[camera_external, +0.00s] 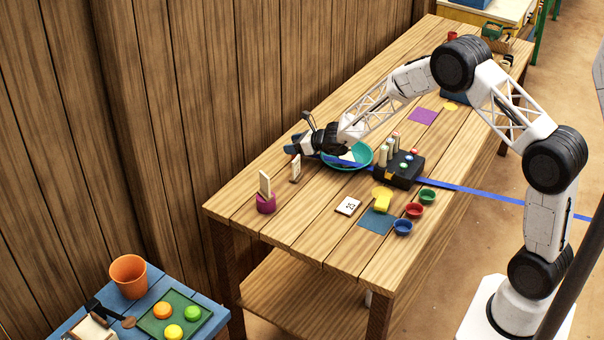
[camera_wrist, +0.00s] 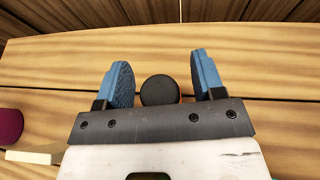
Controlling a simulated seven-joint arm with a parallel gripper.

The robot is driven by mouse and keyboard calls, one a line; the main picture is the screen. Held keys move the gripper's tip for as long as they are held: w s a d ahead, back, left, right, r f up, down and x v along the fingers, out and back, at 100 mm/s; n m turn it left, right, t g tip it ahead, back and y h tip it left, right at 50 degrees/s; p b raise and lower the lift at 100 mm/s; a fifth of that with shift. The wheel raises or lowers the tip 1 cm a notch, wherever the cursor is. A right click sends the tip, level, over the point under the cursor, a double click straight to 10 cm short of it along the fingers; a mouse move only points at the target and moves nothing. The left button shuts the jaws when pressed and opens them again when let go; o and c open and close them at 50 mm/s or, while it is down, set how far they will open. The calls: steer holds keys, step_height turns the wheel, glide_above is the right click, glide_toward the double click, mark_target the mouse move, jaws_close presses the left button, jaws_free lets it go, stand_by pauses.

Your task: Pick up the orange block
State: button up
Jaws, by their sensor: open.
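I cannot make out an orange block for certain in either view. My gripper (camera_external: 291,147) is over the far left part of the wooden table, by the teal bowl. In the wrist view its two blue fingers (camera_wrist: 157,82) are spread apart. A dark round thing (camera_wrist: 159,90) shows between them, with a thin orange-red edge at its right; I cannot tell what it is or whether it lies between the fingers or below them. A small upright pale tile (camera_external: 295,168) on a brown base stands just in front of the gripper.
A purple holder (camera_external: 266,204) with a tile stands near the table's left corner. The teal bowl (camera_external: 364,163) and a black box (camera_external: 399,178) with pegs are to the right. Small red, green and blue cups line the near edge. An orange cup (camera_external: 129,275) stands on the lower blue table.

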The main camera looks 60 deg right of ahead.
steer(key=shift+w, duration=0.15)
stand_by(0.5)
steer(key=c, duration=1)
